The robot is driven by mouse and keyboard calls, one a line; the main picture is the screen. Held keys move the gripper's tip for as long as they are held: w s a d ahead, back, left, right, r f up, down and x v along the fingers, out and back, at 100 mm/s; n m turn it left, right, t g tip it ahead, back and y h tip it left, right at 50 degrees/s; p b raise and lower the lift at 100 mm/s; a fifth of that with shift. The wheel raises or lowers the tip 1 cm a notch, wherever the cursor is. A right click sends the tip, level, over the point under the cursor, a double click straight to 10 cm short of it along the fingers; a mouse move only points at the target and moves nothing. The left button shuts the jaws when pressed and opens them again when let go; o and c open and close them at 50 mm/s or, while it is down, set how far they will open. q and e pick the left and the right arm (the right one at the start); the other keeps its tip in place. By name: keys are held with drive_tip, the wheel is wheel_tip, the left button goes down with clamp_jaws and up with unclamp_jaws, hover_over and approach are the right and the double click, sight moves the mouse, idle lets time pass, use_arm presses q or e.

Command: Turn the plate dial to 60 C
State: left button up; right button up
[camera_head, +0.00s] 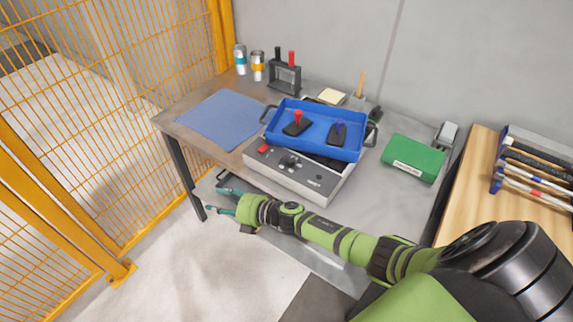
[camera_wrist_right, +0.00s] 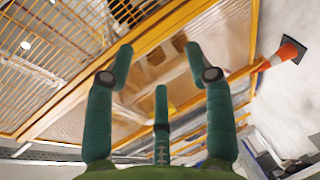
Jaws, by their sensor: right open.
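The hot plate (camera_head: 318,184) is a pale grey box with a dark top, standing near the table's front edge. Its dark dial (camera_head: 290,162) sits on the sloped front panel, with a red switch (camera_head: 263,149) to its left. I cannot read the dial's setting. A blue tray (camera_head: 342,153) covers most of the plate's top. My right gripper (camera_head: 215,199) is open and empty, in front of the plate and to the left of the dial, apart from it. In the right wrist view its green fingers (camera_wrist_right: 158,75) are spread with nothing between them. My left gripper is not in view.
The tray holds a red-knobbed piece (camera_head: 297,126) and a blue-knobbed piece (camera_head: 337,132). A blue cloth (camera_head: 222,118) lies left, a green box (camera_head: 413,158) right. Cans and a black rack (camera_head: 285,77) stand behind. A yellow fence (camera_head: 110,80) borders the left; an orange cone (camera_wrist_right: 286,52) stands beyond.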

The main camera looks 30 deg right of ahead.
drive_tip(key=w+a+r+n+g+y+b, duration=0.1)
drive_tip(key=w+a+r+n+g+y, duration=0.2)
drive_tip(key=r+n, duration=0.6)
wheel_tip(320, 180, up, 5)
drive_tip(key=n+g+h+b, duration=0.3)
drive_tip(key=n+g+h, duration=0.7)
drive_tip(key=n, duration=0.8)
hover_over(291, 159)
drive_tip(key=shift+s+a+t+h, duration=0.1)
drive_tip(key=shift+a+t+h, duration=0.35)
drive_tip(key=shift+t+h, duration=0.4)
drive_tip(key=shift+h, duration=0.25)
drive_tip(key=f, duration=0.2)
drive_tip(key=f+p, duration=0.1)
drive_tip(key=f, duration=0.3)
drive_tip(key=shift+d, duration=0.4)
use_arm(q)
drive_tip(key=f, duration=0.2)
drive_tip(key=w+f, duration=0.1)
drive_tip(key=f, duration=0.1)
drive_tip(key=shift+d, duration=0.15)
use_arm(e)
drive_tip(key=shift+f, duration=0.35)
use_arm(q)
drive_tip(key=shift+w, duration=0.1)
use_arm(e)
clamp_jaws()
